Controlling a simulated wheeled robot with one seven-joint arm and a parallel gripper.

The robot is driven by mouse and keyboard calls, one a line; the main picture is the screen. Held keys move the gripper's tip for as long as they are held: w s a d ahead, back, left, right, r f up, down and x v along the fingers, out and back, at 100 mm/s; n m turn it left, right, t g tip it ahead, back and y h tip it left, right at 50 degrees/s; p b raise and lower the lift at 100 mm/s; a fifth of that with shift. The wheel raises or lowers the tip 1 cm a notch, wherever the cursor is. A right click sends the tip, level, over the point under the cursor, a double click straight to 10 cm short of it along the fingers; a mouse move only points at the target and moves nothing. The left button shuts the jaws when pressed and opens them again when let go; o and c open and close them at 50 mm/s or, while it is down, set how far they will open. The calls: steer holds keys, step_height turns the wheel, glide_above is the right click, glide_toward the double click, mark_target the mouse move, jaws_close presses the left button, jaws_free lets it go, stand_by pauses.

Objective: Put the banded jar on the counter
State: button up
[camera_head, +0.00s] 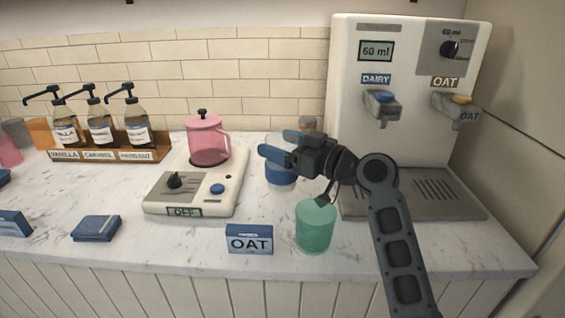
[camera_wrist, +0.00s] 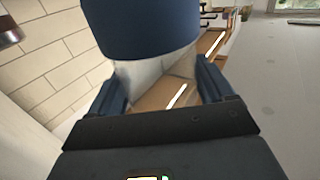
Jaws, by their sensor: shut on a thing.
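The banded jar (camera_head: 281,174) has clear walls and a broad blue band. In the head view it is partly hidden behind my gripper (camera_head: 275,146), right of the pink pot. My gripper is shut on the jar. In the wrist view the blue band (camera_wrist: 140,30) fills the top, with clear glass below it between the two blue fingers (camera_wrist: 163,90). I cannot tell whether the jar's base touches the white marbled counter (camera_head: 120,200) or hangs just above it.
A green cup (camera_head: 315,226) and an OAT box (camera_head: 249,239) stand near the front edge. A pink pot (camera_head: 208,142) sits on the scale-like heater (camera_head: 192,188). The milk dispenser (camera_head: 412,100) is at right, the syrup rack (camera_head: 108,152) at left.

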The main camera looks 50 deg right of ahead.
steer(key=shift+f, duration=1.75)
steer(key=shift+f, duration=0.15)
steer(key=o, duration=1.8)
steer(key=shift+o, duration=0.2)
steer(key=shift+s, duration=0.4)
steer(key=s+b, duration=0.3)
steer(key=s, duration=0.8)
steer(key=shift+s+d, duration=0.15)
steer(key=shift+d, duration=0.2)
